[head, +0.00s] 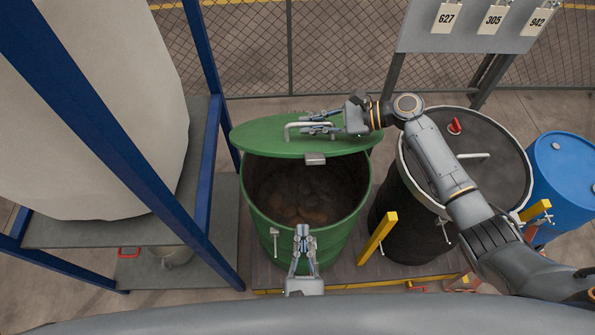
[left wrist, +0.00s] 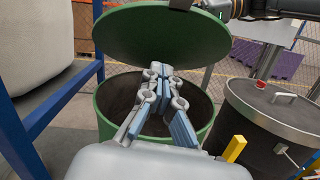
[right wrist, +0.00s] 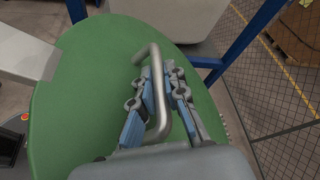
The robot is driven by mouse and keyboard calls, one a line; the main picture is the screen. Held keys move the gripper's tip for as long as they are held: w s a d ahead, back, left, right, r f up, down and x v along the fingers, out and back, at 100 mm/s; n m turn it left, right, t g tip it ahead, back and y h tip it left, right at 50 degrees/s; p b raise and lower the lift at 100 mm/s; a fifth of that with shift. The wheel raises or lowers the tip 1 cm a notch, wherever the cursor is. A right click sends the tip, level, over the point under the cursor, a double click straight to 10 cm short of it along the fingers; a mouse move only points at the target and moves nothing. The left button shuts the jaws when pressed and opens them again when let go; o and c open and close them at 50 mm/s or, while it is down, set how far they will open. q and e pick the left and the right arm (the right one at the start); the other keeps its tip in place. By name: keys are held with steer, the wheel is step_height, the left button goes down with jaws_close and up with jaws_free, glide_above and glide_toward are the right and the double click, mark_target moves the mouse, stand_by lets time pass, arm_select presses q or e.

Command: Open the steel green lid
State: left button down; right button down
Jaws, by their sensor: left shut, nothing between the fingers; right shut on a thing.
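The green lid (head: 260,133) is raised and tilted up over the green steel drum (head: 345,215), and the drum's dark inside with brownish contents shows below it. In the left wrist view the lid (left wrist: 150,35) stands well above the drum's opening. My right gripper (head: 308,128) is shut on the lid's bent metal handle (head: 290,127). In the right wrist view the handle (right wrist: 152,65) passes between the fingers (right wrist: 165,75). My left gripper (head: 302,232) is shut and empty at the drum's front rim; it also shows in the left wrist view (left wrist: 160,72).
A black drum (head: 495,150) with a lidded top and red knob stands to the right, a blue drum (head: 570,175) beyond it. A blue frame (head: 205,190) with a big pale bag (head: 110,110) is at left. A yellow post (head: 377,237) stands between the drums. Mesh fence lies behind.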

arm_select(q)
steer(key=r+n+y, duration=0.1)
steer(key=r+n, duration=0.1)
glide_toward(296, 156)
steer(key=w+f, duration=0.3)
steer(key=f, duration=0.1)
steer(key=shift+w+r, duration=1.7)
steer(key=shift+r, duration=0.1)
